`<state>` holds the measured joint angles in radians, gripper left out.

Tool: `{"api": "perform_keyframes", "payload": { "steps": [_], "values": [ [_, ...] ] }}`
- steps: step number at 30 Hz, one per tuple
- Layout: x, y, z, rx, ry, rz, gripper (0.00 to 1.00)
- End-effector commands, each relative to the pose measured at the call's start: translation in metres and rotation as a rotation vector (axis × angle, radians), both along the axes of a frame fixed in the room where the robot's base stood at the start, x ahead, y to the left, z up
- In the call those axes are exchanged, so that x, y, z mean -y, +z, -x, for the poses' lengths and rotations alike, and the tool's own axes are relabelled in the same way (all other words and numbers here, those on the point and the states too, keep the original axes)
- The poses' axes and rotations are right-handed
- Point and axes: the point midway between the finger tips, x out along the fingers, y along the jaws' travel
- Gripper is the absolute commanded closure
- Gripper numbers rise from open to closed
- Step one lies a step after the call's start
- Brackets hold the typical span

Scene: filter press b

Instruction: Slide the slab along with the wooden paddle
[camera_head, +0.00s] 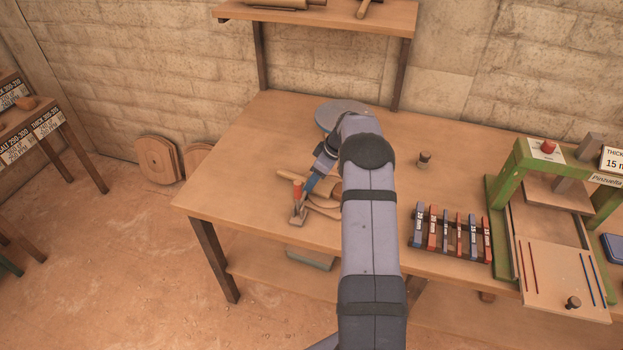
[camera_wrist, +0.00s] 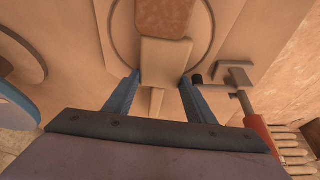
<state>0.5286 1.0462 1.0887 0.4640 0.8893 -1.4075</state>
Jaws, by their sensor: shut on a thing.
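My gripper (camera_wrist: 160,82) has its two blue fingers on either side of the pale wooden paddle (camera_wrist: 165,60), shut on it. The paddle's narrower handle (camera_wrist: 156,102) runs back between the fingers toward the wrist. A brown slab (camera_wrist: 163,17) lies just beyond the paddle's front edge, at the top of the wrist view. Paddle and slab appear to touch, and a round outline surrounds them. In the head view my gripper (camera_head: 309,187) is low over the left part of the table, and my arm hides part of this area.
A red-handled metal tool (camera_head: 297,200) is close beside my gripper; it also shows in the wrist view (camera_wrist: 255,122). A grey disc (camera_head: 338,112) is behind. Thickness strips (camera_head: 450,233) and a green press (camera_head: 500,205) stand right. The table's left front is clear.

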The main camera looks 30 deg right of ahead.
Motion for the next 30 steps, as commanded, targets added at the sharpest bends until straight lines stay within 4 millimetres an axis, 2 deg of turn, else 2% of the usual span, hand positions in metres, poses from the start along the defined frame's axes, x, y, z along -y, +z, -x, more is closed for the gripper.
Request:
{"api": "perform_keyframes", "payload": {
  "steps": [30],
  "values": [
    [0.029, 0.0, 0.024, 0.0, -0.001, 0.0, 0.77]
  ]
}}
